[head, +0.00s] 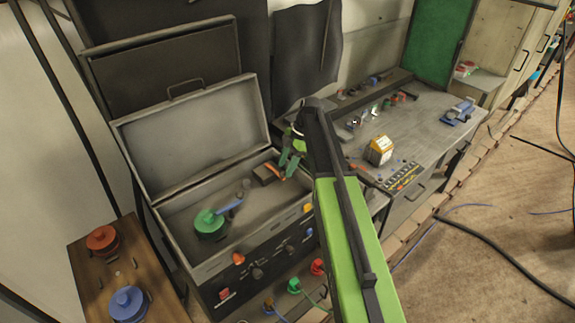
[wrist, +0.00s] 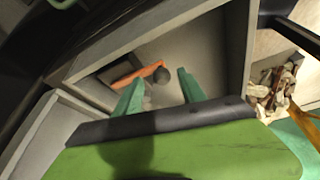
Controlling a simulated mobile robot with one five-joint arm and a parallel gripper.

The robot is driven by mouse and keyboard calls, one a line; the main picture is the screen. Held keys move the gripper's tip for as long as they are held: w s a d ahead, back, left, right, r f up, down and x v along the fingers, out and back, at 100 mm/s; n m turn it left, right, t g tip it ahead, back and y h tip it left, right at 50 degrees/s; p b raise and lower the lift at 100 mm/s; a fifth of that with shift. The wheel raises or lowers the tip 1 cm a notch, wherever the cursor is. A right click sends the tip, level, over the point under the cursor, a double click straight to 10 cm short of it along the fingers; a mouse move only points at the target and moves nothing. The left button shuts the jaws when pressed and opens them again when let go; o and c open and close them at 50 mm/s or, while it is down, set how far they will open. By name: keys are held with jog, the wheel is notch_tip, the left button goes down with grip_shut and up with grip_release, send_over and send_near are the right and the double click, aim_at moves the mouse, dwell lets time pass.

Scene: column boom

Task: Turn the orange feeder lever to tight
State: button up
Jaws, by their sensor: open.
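The orange lever (wrist: 132,74) lies inside the grey open-lidded box, with a dark round knob at its right end. In the wrist view it shows between and beyond my green fingers. A small orange part of it (head: 273,170) shows in the head view at the box's back right, beside a dark block. My gripper (head: 290,163) is open and empty, over the back right corner of the box. It also shows in the wrist view (wrist: 161,84). The fingertips appear apart from the lever; the exact gap is unclear. No tight mark is readable.
The box (head: 172,222) also holds a green round part (head: 209,222) with a blue arm. Its front panel carries several coloured knobs. A wooden stand (head: 92,276) with red and blue round parts is at left. A cluttered grey workbench (head: 440,125) stands at right.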

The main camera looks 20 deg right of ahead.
jog(key=p+v, duration=1.4)
jog(key=v, duration=0.2)
